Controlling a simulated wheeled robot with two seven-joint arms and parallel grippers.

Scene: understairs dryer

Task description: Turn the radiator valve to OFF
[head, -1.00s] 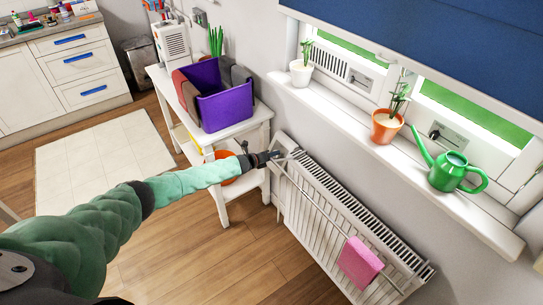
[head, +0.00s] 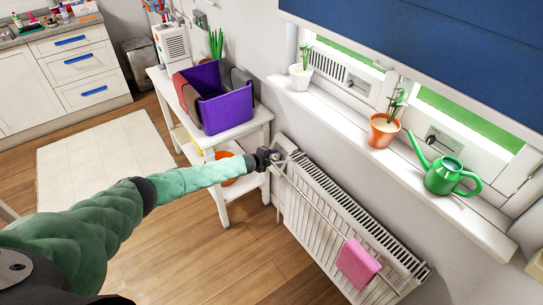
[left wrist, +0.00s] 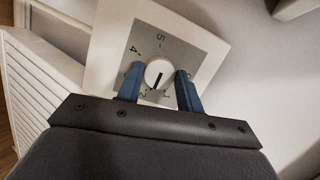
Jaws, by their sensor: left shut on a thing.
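The radiator valve shows in the left wrist view as a round white knob (left wrist: 158,73) on a grey dial plate (left wrist: 178,48) with numbers. Its dark pointer line points down in the picture, between the marks 2 and 1. My left gripper (left wrist: 159,70) has its two blue fingers on either side of the knob and is shut on it. In the head view my left gripper (head: 273,157) is at the upper left end of the white radiator (head: 335,215), and it hides the knob there. My right gripper is not in view.
A pink cloth (head: 358,262) hangs on the radiator's front rail. A white side table (head: 240,130) with a purple bin (head: 227,108) stands close left of the gripper. The windowsill (head: 340,124) above holds potted plants and a green watering can (head: 445,177).

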